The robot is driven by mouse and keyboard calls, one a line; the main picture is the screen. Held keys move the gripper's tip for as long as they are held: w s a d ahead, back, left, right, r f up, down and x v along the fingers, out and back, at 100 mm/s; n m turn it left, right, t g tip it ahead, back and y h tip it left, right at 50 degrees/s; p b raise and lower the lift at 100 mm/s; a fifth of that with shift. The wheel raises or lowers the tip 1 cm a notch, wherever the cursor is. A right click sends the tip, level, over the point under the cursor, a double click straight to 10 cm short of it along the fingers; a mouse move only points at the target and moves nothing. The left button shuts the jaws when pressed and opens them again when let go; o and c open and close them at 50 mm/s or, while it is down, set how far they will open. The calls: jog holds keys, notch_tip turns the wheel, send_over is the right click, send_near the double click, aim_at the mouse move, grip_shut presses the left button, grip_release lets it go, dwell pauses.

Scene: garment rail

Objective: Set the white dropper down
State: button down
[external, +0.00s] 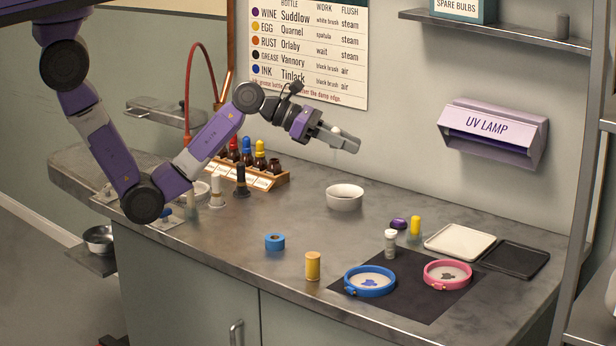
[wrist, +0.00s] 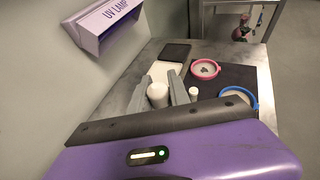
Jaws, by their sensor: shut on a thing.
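My gripper (external: 340,138) is raised above the counter, up and behind the white bowl (external: 344,198) in the external view. In the wrist view its two fingers (wrist: 166,90) stand around a white rounded cylinder (wrist: 157,95), which looks like the white dropper. My gripper is shut on it. In the external view the fingers hide most of the dropper, and its lower end is too faint to make out.
A wooden rack (external: 262,180) holds dropper bottles with coloured caps. Blue tape (external: 275,242), a yellow cylinder (external: 312,266), a white bottle (external: 390,244), blue and pink hoops (external: 370,281) and trays (external: 460,241) occupy the right. Counter around the bowl is clear. A UV lamp (external: 490,132) juts from the wall.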

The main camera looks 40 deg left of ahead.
notch_tip(320, 180, down, 18)
jog(key=shift+f+b, duration=0.15)
jog(key=shift+b, duration=0.3)
jog(key=shift+f, duration=0.2)
jog(key=c, duration=1.2)
grip_release()
jog(key=shift+c, duration=0.2)
jog(key=shift+r, duration=0.25)
jog(key=v, duration=1.2)
jog(key=shift+f, duration=0.1)
